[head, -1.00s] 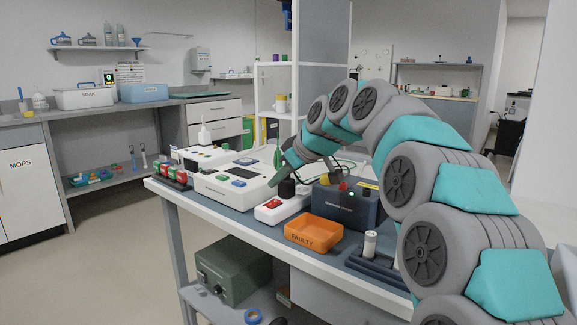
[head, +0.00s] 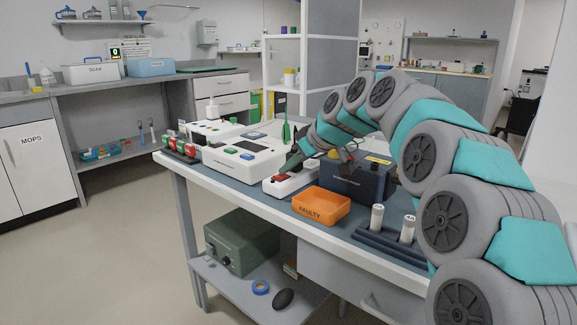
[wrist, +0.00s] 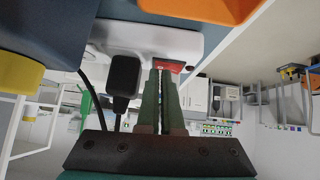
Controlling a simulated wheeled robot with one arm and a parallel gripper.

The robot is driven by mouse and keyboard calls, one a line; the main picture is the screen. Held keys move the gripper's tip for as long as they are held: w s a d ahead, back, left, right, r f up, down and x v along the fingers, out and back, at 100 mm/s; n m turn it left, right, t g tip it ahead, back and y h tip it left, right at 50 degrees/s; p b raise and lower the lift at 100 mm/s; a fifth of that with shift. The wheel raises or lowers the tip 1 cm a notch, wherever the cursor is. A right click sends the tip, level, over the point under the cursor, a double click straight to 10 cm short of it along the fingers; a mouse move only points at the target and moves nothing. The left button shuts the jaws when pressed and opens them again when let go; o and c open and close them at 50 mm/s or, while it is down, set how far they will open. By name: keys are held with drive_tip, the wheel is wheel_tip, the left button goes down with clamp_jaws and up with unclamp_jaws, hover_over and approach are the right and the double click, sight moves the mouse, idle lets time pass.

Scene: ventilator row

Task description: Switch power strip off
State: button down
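The power strip (head: 297,190) is the white block near the front edge of the bench, with a red switch (head: 277,178) at its left end. The wrist view shows the white strip (wrist: 190,45), a black plug (wrist: 124,76) in it and the red switch (wrist: 170,66). My gripper (head: 284,172) comes down from the right onto the switch end. In the wrist view its dark green fingers (wrist: 162,72) are together with only a thin slit between them. Their tips overlap the switch and partly hide it; whether they touch it I cannot tell.
An orange FAULTY tray (head: 321,207) sits right in front of the strip. A dark blue box (head: 357,182) stands behind it, under my arm. White device (head: 240,160) is left of the strip. A holder with white cylinders (head: 385,240) is at the right.

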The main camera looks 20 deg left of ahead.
drive_tip(key=shift+s+f, duration=0.2)
drive_tip(key=shift+s+a+r+b, duration=0.1)
drive_tip(key=shift+s+a+b, duration=0.2)
drive_tip(key=shift+s, duration=0.3)
drive_tip(key=shift+r, duration=0.1)
drive_tip(key=shift+r, duration=0.25)
drive_tip(key=r, duration=0.3)
drive_tip(key=r+p, duration=0.1)
drive_tip(key=shift+s+r, duration=0.15)
drive_tip(key=shift+s, duration=0.15)
drive_tip(key=v, duration=0.9)
drive_tip(key=shift+s+d+b, duration=0.15)
drive_tip(key=shift+s+b, duration=0.15)
drive_tip(key=shift+b, duration=0.1)
drive_tip(key=shift+w, duration=0.1)
